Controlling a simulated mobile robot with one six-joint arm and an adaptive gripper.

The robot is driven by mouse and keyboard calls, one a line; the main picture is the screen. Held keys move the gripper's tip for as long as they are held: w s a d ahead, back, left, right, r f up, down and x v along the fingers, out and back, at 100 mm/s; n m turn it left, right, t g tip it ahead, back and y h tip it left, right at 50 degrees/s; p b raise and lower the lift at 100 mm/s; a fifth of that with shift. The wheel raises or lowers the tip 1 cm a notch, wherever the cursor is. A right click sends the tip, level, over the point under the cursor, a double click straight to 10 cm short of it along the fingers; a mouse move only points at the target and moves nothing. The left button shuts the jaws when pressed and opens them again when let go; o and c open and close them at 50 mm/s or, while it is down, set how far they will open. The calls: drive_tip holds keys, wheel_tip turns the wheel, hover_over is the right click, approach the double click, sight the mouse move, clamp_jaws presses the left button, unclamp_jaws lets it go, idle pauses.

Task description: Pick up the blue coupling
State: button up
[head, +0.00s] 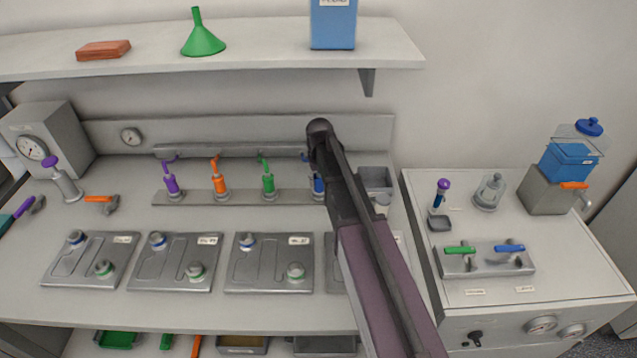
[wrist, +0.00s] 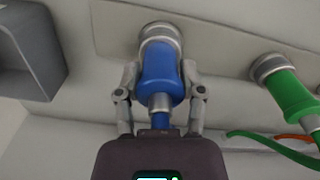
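The blue coupling (wrist: 160,75) fills the middle of the wrist view, with a grey metal collar at its far end against a pale strip. My gripper (wrist: 160,72) has one finger on each side of it, very close to its sides. I cannot tell whether the fingers press on it or stand just clear. In the head view the blue coupling (head: 318,184) is the rightmost of the row and partly hidden behind my arm; the fingers are hidden there.
A green coupling (wrist: 290,92) stands beside it, with orange (head: 219,182) and purple (head: 172,184) ones further left. A grey bin (head: 375,178) is close on the right. The shelf (head: 240,62) overhangs the row. Flat grey plates (head: 175,262) lie in front.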

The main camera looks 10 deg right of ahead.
drive_tip(key=shift+r, duration=0.15)
clamp_jaws()
wheel_tip(320, 180, up, 3)
drive_tip(key=p, duration=0.3)
drive_tip(key=s+r+p, duration=0.1)
drive_tip(key=s+p, duration=0.1)
drive_tip(key=s, duration=1.4)
drive_tip(key=shift+a+r, duration=0.2)
drive_tip(key=shift+r, duration=0.15)
drive_tip(key=o, duration=0.6)
unclamp_jaws()
clamp_jaws()
drive_tip(key=shift+r, duration=0.15)
drive_tip(key=shift+r+p, duration=2.35)
drive_tip(key=shift+p, duration=0.15)
